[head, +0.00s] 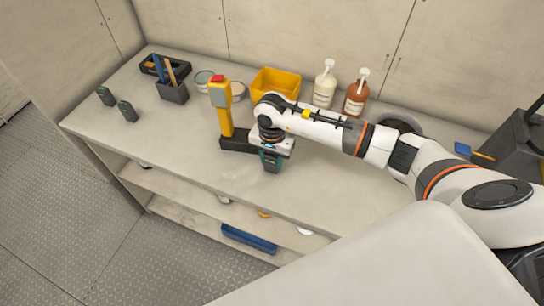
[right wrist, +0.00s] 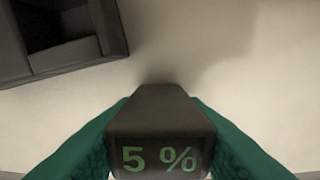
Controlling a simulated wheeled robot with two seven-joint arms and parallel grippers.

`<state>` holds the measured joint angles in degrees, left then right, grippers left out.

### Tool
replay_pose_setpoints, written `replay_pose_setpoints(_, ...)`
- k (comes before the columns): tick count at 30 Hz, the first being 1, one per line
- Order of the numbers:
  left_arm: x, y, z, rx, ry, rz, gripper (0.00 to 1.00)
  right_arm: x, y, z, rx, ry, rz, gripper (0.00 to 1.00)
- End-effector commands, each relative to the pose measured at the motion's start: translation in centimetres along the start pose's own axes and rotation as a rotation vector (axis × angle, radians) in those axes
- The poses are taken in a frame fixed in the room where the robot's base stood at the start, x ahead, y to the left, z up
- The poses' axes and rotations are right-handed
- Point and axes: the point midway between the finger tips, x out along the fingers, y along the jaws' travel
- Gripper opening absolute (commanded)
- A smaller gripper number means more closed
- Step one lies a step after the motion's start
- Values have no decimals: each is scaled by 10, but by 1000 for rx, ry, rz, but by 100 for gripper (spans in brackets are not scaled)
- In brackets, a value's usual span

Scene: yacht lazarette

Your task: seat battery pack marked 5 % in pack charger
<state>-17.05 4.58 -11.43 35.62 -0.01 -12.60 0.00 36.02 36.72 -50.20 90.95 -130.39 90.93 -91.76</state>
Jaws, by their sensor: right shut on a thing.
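The battery pack marked 5 % (right wrist: 160,125) is dark grey with green figures on its end. My right gripper (head: 271,160) is shut on it, with a green finger on each side in the right wrist view. The pack is mostly hidden by the gripper in the head view. A dark block (head: 236,142), which appears to be the pack charger, stands just left of my right gripper, with a yellow, red-topped upright (head: 223,108) at it. The right wrist view shows a dark block with an open recess (right wrist: 60,45) at upper left, apart from the pack. My left gripper is out of view.
Two small dark packs (head: 128,111) stand at the bench's left. Behind are a tool holder (head: 173,92), a yellow bin (head: 290,82) and two pump bottles (head: 325,88). The front middle of the bench (head: 190,150) is clear.

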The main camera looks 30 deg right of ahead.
Motion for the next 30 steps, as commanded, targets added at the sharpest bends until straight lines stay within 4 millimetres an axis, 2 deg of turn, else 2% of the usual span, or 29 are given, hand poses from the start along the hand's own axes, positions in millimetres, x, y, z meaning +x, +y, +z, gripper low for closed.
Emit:
replay_pose_setpoints(4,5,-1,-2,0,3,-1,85,4,0,0,0,-1,1,9)
replay_pose_setpoints(5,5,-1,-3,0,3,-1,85,4,0,0,0,-1,0,40)
replay_pose_setpoints(9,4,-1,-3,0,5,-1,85,3,0,0,0,0,0,60)
replay_pose_setpoints(20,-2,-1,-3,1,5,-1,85,-3,0,0,0,1,0,60)
replay_pose_setpoints(21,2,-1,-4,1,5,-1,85,-4,0,1,0,-2,2,60)
replay_pose_setpoints(23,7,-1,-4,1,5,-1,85,-12,0,2,-1,-4,3,60)
replay_pose_setpoints(30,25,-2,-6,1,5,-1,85,-64,1,2,-1,-6,5,60)
